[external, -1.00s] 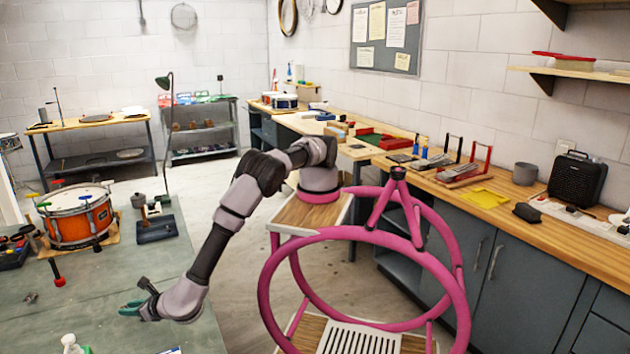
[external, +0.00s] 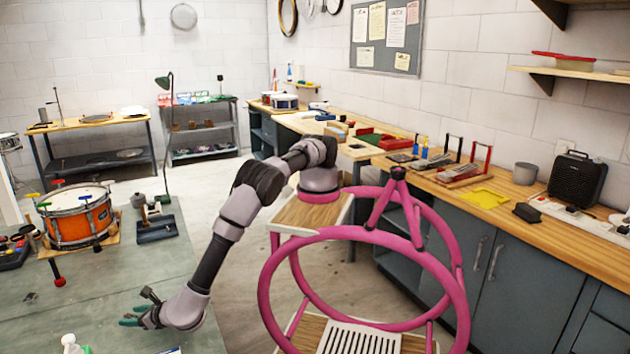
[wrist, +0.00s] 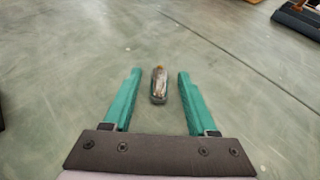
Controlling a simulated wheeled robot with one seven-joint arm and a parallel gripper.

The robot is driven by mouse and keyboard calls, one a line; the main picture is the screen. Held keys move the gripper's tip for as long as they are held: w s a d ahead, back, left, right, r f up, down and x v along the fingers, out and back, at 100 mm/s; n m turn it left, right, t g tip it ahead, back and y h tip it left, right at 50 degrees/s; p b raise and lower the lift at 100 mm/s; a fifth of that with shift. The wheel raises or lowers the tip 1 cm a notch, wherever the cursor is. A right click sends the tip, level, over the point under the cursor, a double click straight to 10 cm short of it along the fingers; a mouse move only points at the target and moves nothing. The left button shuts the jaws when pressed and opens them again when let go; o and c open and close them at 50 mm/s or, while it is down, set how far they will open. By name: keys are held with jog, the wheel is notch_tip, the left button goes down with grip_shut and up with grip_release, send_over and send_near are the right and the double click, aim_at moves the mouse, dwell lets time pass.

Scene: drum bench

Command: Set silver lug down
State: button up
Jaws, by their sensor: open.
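The silver lug (wrist: 159,86), a small elongated metal piece with brownish reflections, shows in the wrist view over the grey-green bench top (wrist: 60,60). It lies between the two teal fingers of my gripper (wrist: 158,73), with a visible gap on each side. The gripper is open. The lug appears to rest on the surface, apart from both fingers. In the external view my gripper (external: 138,308) is low over the near bench, and I cannot make out the lug there.
An orange drum (external: 80,222) stands on the bench at the left. A black-based stand (external: 156,225) is near the bench's far right corner. A white bottle (external: 70,343) is at the near edge. Bare bench surrounds my gripper.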

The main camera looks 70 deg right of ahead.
jog(key=v, duration=1.2)
jog(key=shift+r, duration=0.15)
